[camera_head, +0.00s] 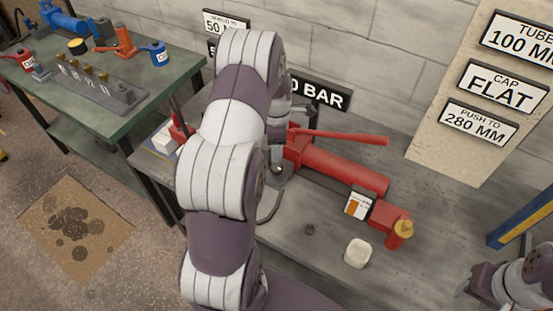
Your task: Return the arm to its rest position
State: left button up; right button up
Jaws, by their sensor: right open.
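My left arm (218,175) fills the middle of the view, rising from the bottom edge and bending over at the top, above the near bench. Its far end drops behind its own links, so its gripper is hidden. My right gripper (476,285) is at the lower right corner, low and partly cut by the frame. It is open, with nothing seen between its fingers, and stands apart from the things on the bench.
A blue-yellow post (525,218) stands at right. A green table (150,100) with tools is at left.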

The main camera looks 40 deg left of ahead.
pick_arm(q)
jog(key=shift+r, duration=1.75)
jog(key=s+d+r+m, duration=0.3)
jog(key=s+d+m, duration=0.4)
jog(key=m, duration=0.6)
jog(key=s+d+r+m+t, duration=0.1)
jog(key=s+d+r+m, duration=0.2)
jog(key=s+d+m, duration=0.4)
jog(key=d+m, duration=0.4)
jog(key=m, duration=0.1)
jog(key=shift+d+r+m, duration=0.25)
jog(key=shift+m, duration=0.15)
jog(key=shift+s, duration=0.15)
